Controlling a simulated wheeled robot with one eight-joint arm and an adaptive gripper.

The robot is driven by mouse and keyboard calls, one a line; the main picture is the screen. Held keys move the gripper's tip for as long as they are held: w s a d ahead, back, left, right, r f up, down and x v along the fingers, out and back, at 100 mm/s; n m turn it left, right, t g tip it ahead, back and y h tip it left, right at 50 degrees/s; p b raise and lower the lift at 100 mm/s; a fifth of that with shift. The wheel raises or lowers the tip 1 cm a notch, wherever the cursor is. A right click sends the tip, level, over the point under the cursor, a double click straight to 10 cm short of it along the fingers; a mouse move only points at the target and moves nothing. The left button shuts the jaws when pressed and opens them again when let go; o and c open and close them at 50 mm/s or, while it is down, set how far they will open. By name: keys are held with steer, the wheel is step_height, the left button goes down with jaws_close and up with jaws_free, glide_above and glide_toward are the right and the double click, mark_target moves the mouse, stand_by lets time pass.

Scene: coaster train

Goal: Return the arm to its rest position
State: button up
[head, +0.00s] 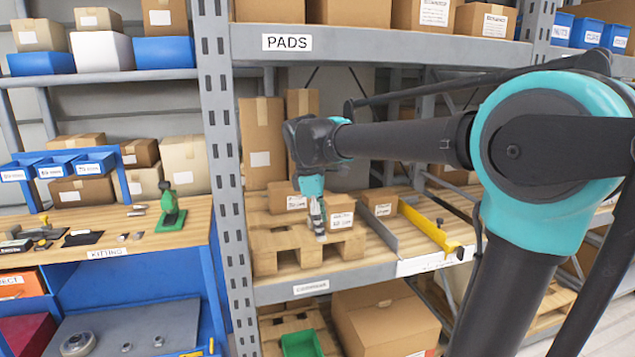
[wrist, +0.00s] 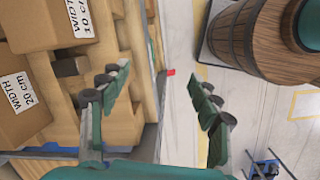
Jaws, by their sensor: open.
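My arm reaches from the right of the head view to the shelf bay under the PADS label. My gripper (head: 317,217) points down there, in front of the small boxes at the pallet's front edge. In the wrist view my gripper (wrist: 165,95) is open, its two fingers wide apart with nothing between them. The left finger is over the wooden pallet (head: 322,250) and the right finger is over the floor. A labelled box (head: 341,213) stands on the pallet close beside the gripper; whether they touch cannot be told.
A grey metal upright (head: 222,170) stands left of the arm. The PADS shelf beam (head: 380,48) runs above it.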

steer(key=s+d+f+m+t, duration=0.1)
steer(key=s+d+f+m, duration=0.3)
steer(key=d+f+m, duration=0.1)
steer(key=s+d+f+m+t+y, duration=0.1)
steer(key=s+d+f+m, duration=0.4)
steer(key=f, duration=0.5)
steer(key=s+d+f+m+y, duration=0.1)
steer(key=s+d+f+m, duration=0.4)
steer(key=d+f+m, duration=0.1)
steer(key=shift+s+d+f+t, duration=0.2)
steer(key=shift+d+f+t, duration=0.2)
steer(key=shift+d+f, duration=0.5)
